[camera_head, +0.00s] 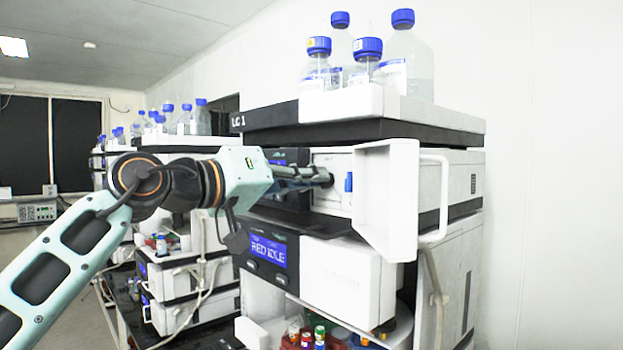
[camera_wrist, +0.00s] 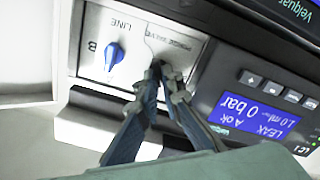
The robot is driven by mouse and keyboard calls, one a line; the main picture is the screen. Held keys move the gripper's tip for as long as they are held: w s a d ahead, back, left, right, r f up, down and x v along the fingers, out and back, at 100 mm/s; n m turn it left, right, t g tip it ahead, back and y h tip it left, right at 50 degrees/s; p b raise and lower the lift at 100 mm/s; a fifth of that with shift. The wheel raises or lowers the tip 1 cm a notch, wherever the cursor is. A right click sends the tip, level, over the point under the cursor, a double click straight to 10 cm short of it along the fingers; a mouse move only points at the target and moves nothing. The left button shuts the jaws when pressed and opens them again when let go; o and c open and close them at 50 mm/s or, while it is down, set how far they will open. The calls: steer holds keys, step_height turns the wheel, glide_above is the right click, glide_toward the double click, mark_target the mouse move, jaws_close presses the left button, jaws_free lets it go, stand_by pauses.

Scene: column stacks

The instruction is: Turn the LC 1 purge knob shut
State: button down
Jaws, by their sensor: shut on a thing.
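The LC 1 stack (camera_head: 237,122) stands in the head view, with its pump module's white front door (camera_head: 387,200) swung open. In the wrist view, which is upside down, a white panel (camera_wrist: 92,72) carries the words PURGE VALVE and LINE. My gripper (camera_wrist: 163,72) has its fingertips closed together at the purge valve spot and is shut on the purge knob, which the fingers hide almost wholly. Its turn angle cannot be told. In the head view my gripper (camera_head: 326,176) reaches in from the left to the panel. A blue knob (camera_wrist: 115,55) marked LINE B sits beside it, untouched.
The open door and its handle (camera_head: 443,195) stick out right of my gripper. A blue pump display (camera_wrist: 250,116) reads 0 bar. Blue-capped bottles (camera_head: 407,62) stand on top. Vials (camera_head: 306,338) are below. Other stacks (camera_head: 170,275) stand behind my arm.

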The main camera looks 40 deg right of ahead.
steer(key=shift+f+m+b, duration=0.1)
steer(key=shift+m+b, duration=0.2)
steer(key=shift+b, duration=0.15)
steer(key=shift+s+m+b, duration=0.15)
steer(key=shift+m+b, duration=2.35)
steer(key=shift+m, duration=0.6)
steer(key=c, duration=2.1)
jaws_free()
steer(key=a, duration=1.2)
steer(key=shift+s, duration=0.45)
